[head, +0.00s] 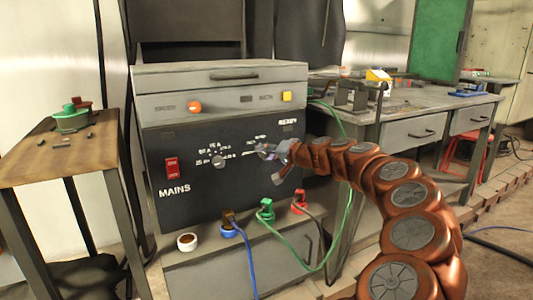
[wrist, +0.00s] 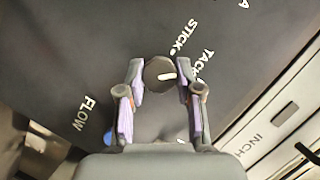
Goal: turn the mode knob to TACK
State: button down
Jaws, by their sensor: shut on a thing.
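The mode knob (wrist: 155,68) is a dark round knob with a white pointer mark, on the dark front panel (head: 228,188). In the wrist view the mark points right and slightly down. The TACK label (wrist: 206,60) is to the right of the knob, STICK (wrist: 184,38) above it and FLOW (wrist: 86,113) at lower left. The right finger partly covers the area below TACK, so I cannot tell if the mark lines up exactly. My gripper (wrist: 161,77) has one finger on each side of the knob and is shut on it. In the head view my gripper (head: 268,150) hides the knob.
A second knob (head: 218,161) with amp labels is to the left, then a red MAINS switch (head: 171,168). A workbench (head: 415,108) stands at right, a small table (head: 45,155) at left.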

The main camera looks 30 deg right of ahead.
jog(key=c, duration=0.8)
grip_release()
jog(key=shift+o, duration=0.2)
jog(key=v, duration=1.2)
